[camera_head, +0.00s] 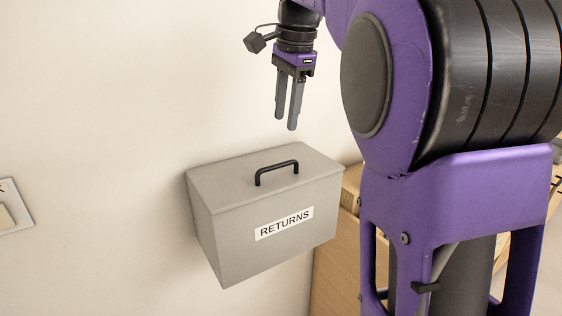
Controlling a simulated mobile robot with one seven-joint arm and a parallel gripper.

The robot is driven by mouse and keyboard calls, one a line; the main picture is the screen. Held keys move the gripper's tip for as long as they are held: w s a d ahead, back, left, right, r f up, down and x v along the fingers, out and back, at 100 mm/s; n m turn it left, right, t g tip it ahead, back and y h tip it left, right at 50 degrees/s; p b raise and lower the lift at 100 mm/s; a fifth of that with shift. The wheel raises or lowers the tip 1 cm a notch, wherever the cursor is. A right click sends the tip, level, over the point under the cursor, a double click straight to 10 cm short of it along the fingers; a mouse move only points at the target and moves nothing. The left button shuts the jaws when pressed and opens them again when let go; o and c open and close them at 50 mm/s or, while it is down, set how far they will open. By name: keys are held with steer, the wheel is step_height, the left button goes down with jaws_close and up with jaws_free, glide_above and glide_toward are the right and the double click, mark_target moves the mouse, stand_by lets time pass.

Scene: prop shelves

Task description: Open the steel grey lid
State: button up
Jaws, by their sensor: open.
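The steel grey lid (225,175) is the top of a grey box (230,252) fixed to the pale wall. The lid lies closed and carries a black arched handle (276,166). The box's front has a white label reading RETURNS. My gripper (287,126) points down above the lid, over its back part as seen here. Its two grey fingers are apart and empty. A clear gap lies between the fingertips and the handle.
My purple arm fills the right side and hides what is behind it. A wooden cabinet (335,262) stands right of the box, partly hidden. A switch plate (12,212) is on the wall at far left.

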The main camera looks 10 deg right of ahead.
mark_target(281, 166)
steer(key=f, duration=0.3)
steer(key=w+f+b, duration=0.1)
steer(key=f, duration=0.3)
steer(key=w+f+b, duration=0.1)
steer(key=f, duration=0.2)
steer(key=shift+a+f, duration=0.3)
jaws_close()
stand_by(0.9)
